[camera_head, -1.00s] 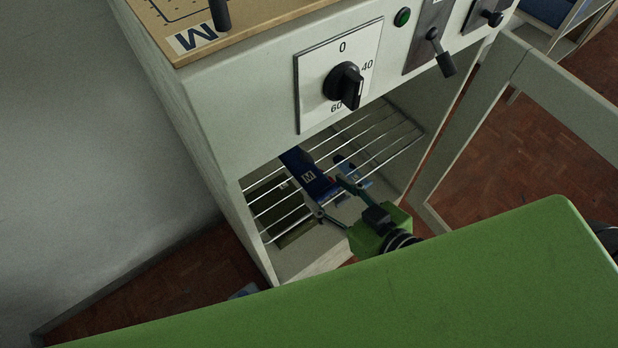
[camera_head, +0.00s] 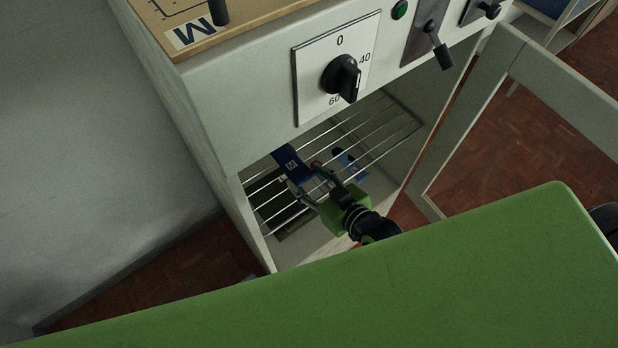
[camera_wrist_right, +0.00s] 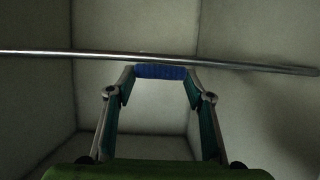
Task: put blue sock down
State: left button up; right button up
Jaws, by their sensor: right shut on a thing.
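My right gripper (camera_head: 303,176) reaches into the compartment and is shut on the sock's near end. In the right wrist view the blue sock (camera_wrist_right: 160,72) shows as a short band between the fingertips, close to a rack bar (camera_wrist_right: 50,54). I cannot tell whether the sock touches the bars. The sock's far part is partly hidden in the compartment. My left gripper is not in view.
The cabinet front above has a dial (camera_head: 342,78), a green button (camera_head: 399,10) and a lever (camera_head: 437,46). An open framed door (camera_head: 470,115) stands at the right. A smaller blue item (camera_head: 350,163) shows at the rack beside the sock. A green surface (camera_head: 380,290) fills the foreground.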

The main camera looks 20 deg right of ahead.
jog(key=shift+f, duration=0.1)
jog(key=o, duration=0.9)
jog(key=v, duration=1.2)
jog(key=shift+r+b, duration=0.2)
jog(key=shift+b, duration=0.2)
jog(key=shift+f, duration=0.1)
